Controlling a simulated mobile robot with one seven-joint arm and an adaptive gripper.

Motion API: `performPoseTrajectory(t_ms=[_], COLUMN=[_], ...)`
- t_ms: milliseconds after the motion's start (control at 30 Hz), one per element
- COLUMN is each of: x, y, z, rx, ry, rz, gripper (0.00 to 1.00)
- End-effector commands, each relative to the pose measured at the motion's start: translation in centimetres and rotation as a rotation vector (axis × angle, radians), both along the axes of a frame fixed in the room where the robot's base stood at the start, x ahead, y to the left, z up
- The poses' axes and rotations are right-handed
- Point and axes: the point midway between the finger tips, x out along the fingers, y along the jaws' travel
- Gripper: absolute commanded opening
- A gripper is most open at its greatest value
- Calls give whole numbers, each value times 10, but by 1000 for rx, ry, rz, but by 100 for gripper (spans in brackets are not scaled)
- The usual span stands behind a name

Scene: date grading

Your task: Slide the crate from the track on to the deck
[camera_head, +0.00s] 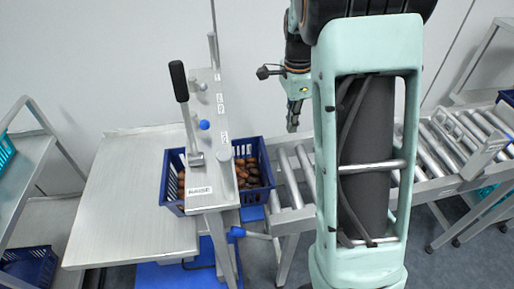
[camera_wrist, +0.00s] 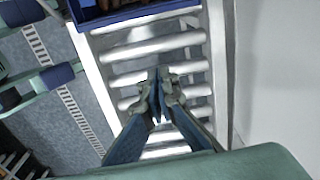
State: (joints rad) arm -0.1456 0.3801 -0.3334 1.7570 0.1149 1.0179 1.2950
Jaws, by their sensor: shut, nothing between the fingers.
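The blue crate (camera_head: 258,193), filled with brown dates, sits beneath a grey lever frame, between the grey metal deck (camera_head: 115,205) on the left and the roller track (camera_head: 290,172) on the right. Its left part appears to overlap the deck's right edge; the frame hides its middle. In the wrist view the crate's blue wall (camera_wrist: 142,15) crosses the top edge, beyond bare track rollers (camera_wrist: 140,75). My gripper (camera_head: 293,122) points down above the track, right of the crate and apart from it. In the wrist view its fingers (camera_wrist: 160,80) are together and empty.
The lever frame (camera_head: 215,130) carries a black-handled lever (camera_head: 180,85), a blue knob and a plate reading "RAISE". A grey rack (camera_head: 30,150) stands at left with another blue crate (camera_head: 30,265) low down. More rollers (camera_head: 440,145) run right behind my column.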

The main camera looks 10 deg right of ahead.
Motion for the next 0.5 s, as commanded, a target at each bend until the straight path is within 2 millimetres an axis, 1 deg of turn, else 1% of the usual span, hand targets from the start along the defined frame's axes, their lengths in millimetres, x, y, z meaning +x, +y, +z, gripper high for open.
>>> performPoseTrajectory(t_ms=[100,167,267,367,500], x=[0,0,-1,-1,-1], y=[7,8,9,8,8], z=[-8,-12,-25,-44,-75], rx=[24,27,27,27,26], ry=[5,5,9,9,9], rz=[-40,-47,-47,-45,-46], gripper=[0,0,0,0,0])
